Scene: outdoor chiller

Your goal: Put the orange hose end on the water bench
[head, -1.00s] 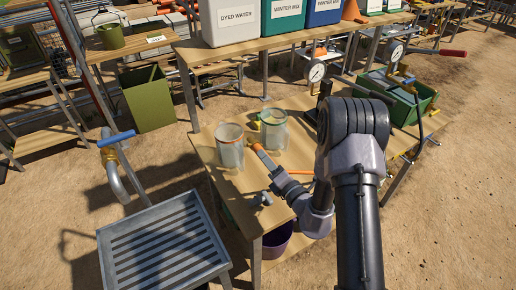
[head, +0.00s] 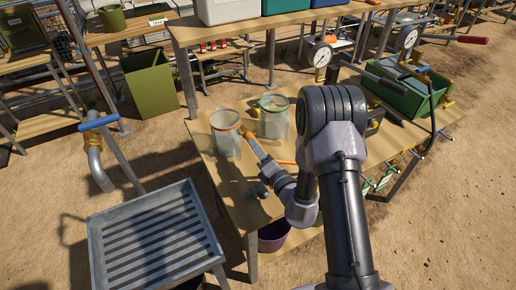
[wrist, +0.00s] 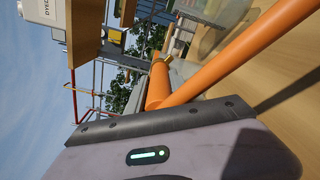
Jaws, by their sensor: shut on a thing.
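My gripper is shut on the orange hose end (head: 249,136). The exact grip is partly hidden by the finger. Whether the hose touches the bench top is unclear. A short orange length (head: 284,162) shows beside my arm.
A second clear jar (head: 273,120) stands behind. A green tray (head: 400,92) and gauges (head: 320,55) are at right. A slatted metal stand (head: 155,240) with a blue-handled pipe (head: 97,122) is at left.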

